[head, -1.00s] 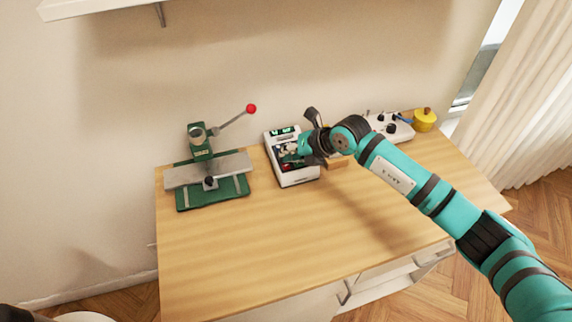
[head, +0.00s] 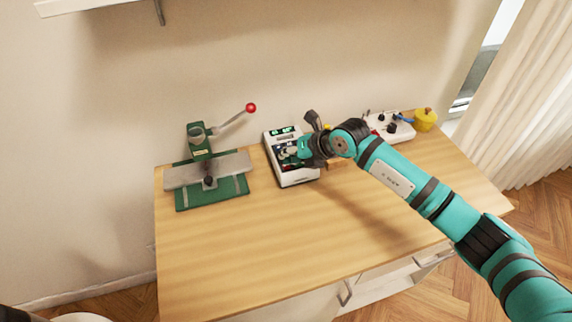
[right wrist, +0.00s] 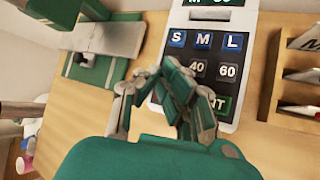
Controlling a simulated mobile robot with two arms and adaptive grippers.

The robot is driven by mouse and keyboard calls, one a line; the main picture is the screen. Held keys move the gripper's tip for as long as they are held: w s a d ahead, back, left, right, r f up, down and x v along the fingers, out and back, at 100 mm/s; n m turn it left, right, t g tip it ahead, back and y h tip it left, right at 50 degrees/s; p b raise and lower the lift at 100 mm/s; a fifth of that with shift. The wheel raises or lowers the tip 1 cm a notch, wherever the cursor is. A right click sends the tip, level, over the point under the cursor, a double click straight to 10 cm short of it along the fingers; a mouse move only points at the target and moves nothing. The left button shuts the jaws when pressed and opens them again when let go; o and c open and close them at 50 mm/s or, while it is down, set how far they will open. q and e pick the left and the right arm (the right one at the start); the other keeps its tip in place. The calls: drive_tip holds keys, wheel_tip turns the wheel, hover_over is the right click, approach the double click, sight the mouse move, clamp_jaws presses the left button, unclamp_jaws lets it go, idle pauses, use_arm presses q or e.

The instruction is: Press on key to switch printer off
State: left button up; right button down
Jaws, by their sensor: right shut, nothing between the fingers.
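The printer (head: 297,177) is a small white box with a dark key panel and a lit green display, standing on the wooden table. In the right wrist view its panel (right wrist: 184,58) shows blue S, M and L keys, dark 40 and 60 keys (right wrist: 228,71), and a green key (right wrist: 222,103) with its lettering partly covered. My right gripper (right wrist: 157,80) is shut and empty, its fingertips over the panel's left side and hiding some of it. In the head view the right gripper (head: 291,153) is over the printer; contact cannot be told. My left gripper is not in view.
A green press (head: 207,165) with a red-knobbed lever stands left of the printer. A white device with dark knobs (head: 388,127) and a yellow pot (head: 425,119) stand at the back right. The table's front (head: 270,240) is clear.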

drive_tip(key=shift+f, duration=0.25)
drive_tip(key=shift+r, duration=0.1)
idle(0.3)
drive_tip(key=shift+r+p, duration=0.55)
drive_tip(key=shift+r, duration=0.25)
drive_tip(key=shift+r+p, duration=1.9)
drive_tip(key=shift+r, duration=0.65)
